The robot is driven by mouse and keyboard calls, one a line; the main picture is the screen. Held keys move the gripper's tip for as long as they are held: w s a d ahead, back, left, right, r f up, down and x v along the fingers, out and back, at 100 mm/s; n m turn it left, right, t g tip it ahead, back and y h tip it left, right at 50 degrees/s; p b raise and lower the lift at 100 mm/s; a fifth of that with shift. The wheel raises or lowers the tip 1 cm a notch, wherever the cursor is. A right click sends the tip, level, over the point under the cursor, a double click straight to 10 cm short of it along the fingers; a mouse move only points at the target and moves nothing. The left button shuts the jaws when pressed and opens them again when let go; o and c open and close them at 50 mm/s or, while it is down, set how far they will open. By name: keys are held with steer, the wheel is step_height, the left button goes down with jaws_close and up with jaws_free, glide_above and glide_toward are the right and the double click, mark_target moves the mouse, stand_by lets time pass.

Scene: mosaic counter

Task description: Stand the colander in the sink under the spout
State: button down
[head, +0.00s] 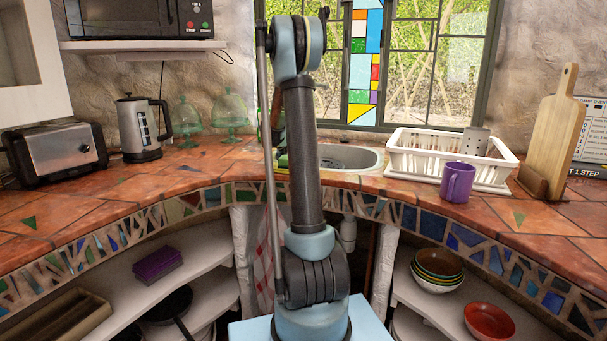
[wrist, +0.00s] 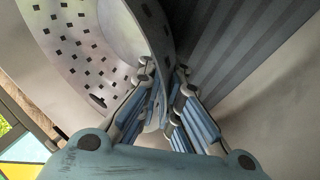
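The colander (wrist: 85,45) is pale grey-white with rows of small square holes and fills the upper left of the wrist view. Its curved wall runs down between the two blue-padded fingers of my gripper (wrist: 160,100), which are closed on it from both sides. The sink (head: 350,157) is a steel basin set in the counter below the window, partly hidden behind my arm. I cannot make out the spout clearly; my arm covers that area.
A white dish rack (head: 430,160) and a purple mug (head: 457,182) stand right of the sink, with a cutting board (head: 555,125) further right. A kettle (head: 141,128), toaster (head: 58,150) and green glass domes (head: 230,112) stand left. The front-left tiled counter is clear.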

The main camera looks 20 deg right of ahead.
steer(key=shift+f, duration=0.4)
steer(key=c, duration=1.7)
jaws_free()
